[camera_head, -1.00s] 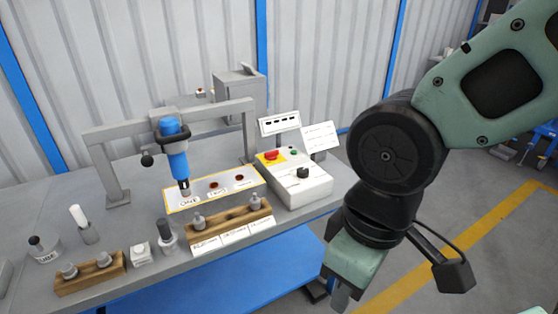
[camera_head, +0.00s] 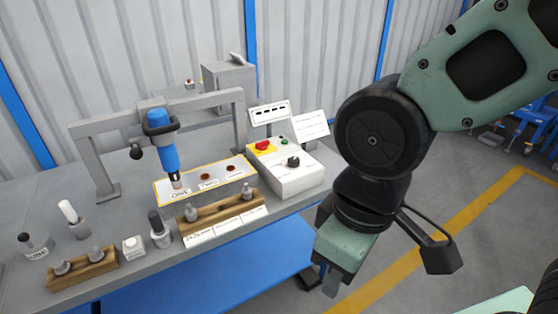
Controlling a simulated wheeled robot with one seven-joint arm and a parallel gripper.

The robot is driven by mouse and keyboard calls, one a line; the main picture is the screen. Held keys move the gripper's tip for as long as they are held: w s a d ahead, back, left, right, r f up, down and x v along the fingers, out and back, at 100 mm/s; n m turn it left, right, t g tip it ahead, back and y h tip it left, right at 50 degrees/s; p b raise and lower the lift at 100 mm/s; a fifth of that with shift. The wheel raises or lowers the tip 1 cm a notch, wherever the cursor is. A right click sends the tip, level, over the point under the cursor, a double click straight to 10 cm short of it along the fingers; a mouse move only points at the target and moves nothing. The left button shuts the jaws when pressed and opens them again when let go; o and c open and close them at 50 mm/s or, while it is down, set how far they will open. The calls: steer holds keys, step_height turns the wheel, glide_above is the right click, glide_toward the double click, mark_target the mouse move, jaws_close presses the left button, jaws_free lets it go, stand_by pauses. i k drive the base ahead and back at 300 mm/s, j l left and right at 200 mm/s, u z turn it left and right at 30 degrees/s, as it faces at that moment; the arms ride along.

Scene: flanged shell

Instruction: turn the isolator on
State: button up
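A light grey control box (camera_head: 290,182) stands at the right end of the workbench. On its top are a black rotary knob (camera_head: 293,161), a red button (camera_head: 263,146) on a yellow plate and a small green button (camera_head: 283,141). No readable label shows which one is the isolator; the knob looks like a turn switch. My gripper (camera_head: 329,282) points down in front of the bench's right end, to the right of and nearer than the box, apart from it. Its fingers are small and partly hidden, so their opening is unclear.
A blue tool (camera_head: 163,150) hangs in a grey frame (camera_head: 95,165) over a yellow-edged plate. Wooden racks (camera_head: 85,270) and small bottles line the bench front. Two white sign cards (camera_head: 311,124) stand behind the box. Open floor lies right of the bench.

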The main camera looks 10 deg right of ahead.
mark_target(263, 145)
steer(key=i+j, duration=0.15)
steer(key=i, duration=0.45)
steer(key=i+j, duration=0.15)
steer(key=i, duration=0.45)
